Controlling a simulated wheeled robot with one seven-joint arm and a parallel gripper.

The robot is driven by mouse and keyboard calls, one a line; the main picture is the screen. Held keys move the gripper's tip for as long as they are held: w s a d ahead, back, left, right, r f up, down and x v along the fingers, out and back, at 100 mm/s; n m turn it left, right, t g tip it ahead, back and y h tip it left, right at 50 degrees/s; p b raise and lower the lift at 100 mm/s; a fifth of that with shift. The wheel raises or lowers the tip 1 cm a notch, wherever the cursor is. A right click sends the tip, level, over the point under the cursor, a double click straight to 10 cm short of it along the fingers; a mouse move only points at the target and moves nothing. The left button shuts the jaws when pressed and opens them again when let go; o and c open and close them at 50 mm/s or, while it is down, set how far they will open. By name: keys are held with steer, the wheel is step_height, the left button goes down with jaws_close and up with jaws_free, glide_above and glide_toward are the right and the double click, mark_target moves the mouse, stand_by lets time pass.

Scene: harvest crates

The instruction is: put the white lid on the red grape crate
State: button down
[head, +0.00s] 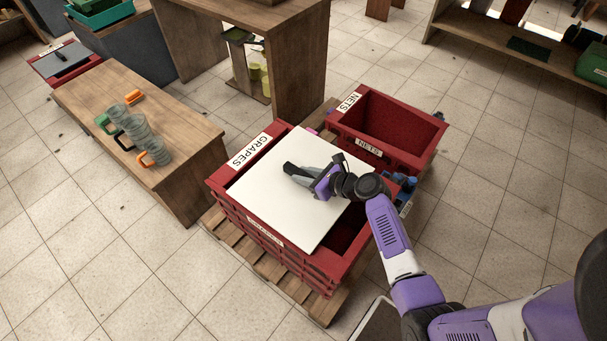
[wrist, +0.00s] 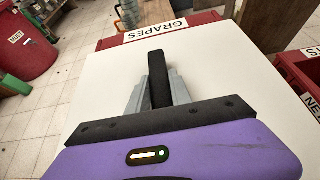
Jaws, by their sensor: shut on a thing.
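The white lid (head: 285,210) is a flat square panel lying over the opening of the red grape crate (head: 330,268), which carries GRAPES labels. The lid sits toward the crate's far left part; a dark strip of the crate's inside shows along the near right side. My gripper (head: 298,172) is over the lid's middle, shut on what appears to be its dark handle (wrist: 158,68). In the wrist view the lid (wrist: 100,85) fills most of the picture, with the GRAPES label beyond its far edge. I cannot tell whether the lid touches the rim.
A red NETS crate (head: 435,130) stands open just behind and right. A wooden bench (head: 180,160) with several glass mugs and an orange item is at left. The grape crate stands on a wooden pallet (head: 240,254). Tiled floor is clear at front left.

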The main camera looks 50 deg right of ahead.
steer(key=shift+f+b, duration=0.5)
steer(key=shift+f, duration=0.2)
steer(key=c, duration=1.1)
jaws_free()
steer(key=shift+p+v, duration=0.4)
steer(key=shift+v, duration=3.5)
